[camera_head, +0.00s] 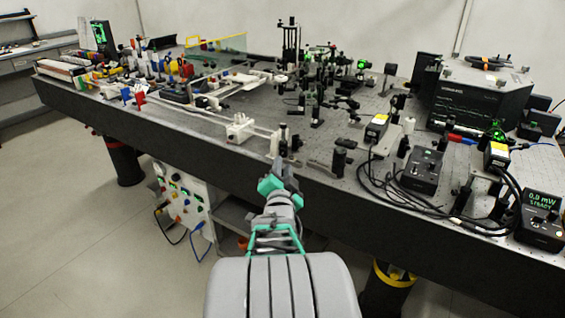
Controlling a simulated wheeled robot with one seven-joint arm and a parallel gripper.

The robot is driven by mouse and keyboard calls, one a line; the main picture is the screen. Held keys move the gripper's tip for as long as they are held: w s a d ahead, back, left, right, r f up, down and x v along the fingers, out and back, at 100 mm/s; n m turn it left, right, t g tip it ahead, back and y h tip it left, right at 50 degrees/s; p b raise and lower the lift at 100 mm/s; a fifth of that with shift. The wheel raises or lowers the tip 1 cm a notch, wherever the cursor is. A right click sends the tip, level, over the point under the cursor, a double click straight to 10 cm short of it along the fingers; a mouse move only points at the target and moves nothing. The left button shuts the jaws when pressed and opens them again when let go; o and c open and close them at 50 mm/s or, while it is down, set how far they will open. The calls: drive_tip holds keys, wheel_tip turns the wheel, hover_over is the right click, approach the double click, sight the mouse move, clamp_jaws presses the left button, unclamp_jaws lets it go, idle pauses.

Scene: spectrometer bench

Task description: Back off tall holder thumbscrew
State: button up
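My gripper (279,166) is at the front edge of the optical table, at the end of my grey and green arm. It is small in the picture, and I cannot tell whether its fingers are open or shut. A short dark post holder (284,140) stands just beyond the fingertips; I cannot tell whether they touch it. A taller black post assembly (290,45) stands further back, well apart from my gripper. No thumbscrew is clear at this size, and I cannot tell which holder is the tall one.
The dark optical table (215,135) is crowded with black mounts. A white rail device (240,130) stands left of my gripper, a black post (339,158) right of it. Cables and a black meter box (422,170) lie further right. A panel box (185,200) stands below the table.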

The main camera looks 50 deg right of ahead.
sight(283, 152)
drive_tip(key=x, duration=0.6)
drive_tip(key=shift+w+d, duration=0.25)
drive_tip(key=shift+w, duration=0.05)
drive_tip(key=shift+c, duration=0.2)
clamp_jaws()
